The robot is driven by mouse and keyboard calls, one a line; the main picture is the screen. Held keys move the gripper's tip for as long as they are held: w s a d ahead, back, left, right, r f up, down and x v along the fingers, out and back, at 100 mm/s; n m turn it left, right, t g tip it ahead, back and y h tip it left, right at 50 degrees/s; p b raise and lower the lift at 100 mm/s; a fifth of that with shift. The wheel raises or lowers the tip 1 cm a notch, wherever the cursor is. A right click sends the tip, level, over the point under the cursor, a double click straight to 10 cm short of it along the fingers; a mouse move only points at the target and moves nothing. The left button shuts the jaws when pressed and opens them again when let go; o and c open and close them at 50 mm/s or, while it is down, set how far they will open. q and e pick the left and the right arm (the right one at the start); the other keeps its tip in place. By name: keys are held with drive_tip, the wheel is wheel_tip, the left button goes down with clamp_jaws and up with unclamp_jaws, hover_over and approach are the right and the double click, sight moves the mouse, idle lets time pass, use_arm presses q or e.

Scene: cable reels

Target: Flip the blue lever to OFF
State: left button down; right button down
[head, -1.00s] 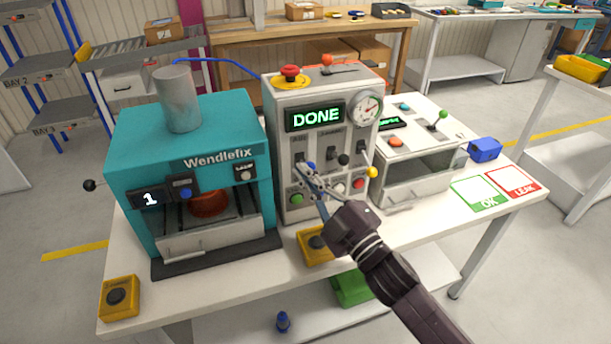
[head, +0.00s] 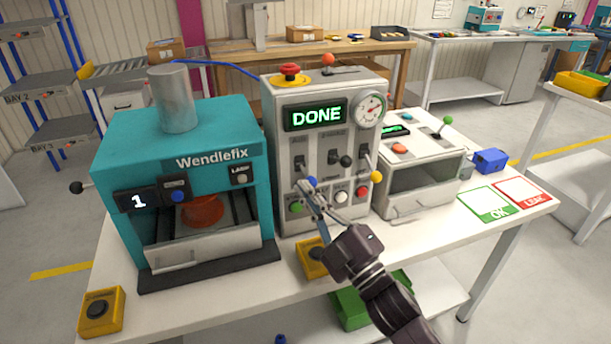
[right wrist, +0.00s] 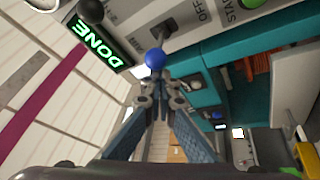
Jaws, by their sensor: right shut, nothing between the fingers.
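The blue lever has a round blue knob (head: 311,182) and sits in the left slot on the front of the grey control cabinet (head: 283,140). Its knob hangs below the slot. In the right wrist view the blue knob (right wrist: 155,58) shows just beyond my fingertips, with an OFF label beside the slot. My right gripper (head: 303,188) is shut and empty, its tips right at the knob; I cannot tell whether they touch it. It also shows in the right wrist view (right wrist: 157,92). My left gripper is not in view.
Black-knobbed (head: 345,161) and yellow-knobbed (head: 376,177) levers stand to the right on the panel. Green (head: 296,207), white and red buttons sit below. The teal press (head: 110,150) stands close at left. A yellow button box (head: 312,258) lies in front of the cabinet.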

drive_tip(key=shift+d+f, duration=0.15)
drive_tip(key=shift+f, duration=0.1)
drive_tip(key=v, duration=1.1)
drive_tip(key=shift+s+d, duration=0.2)
drive_tip(key=shift+s, duration=0.05)
drive_tip(key=shift+f, duration=0.2)
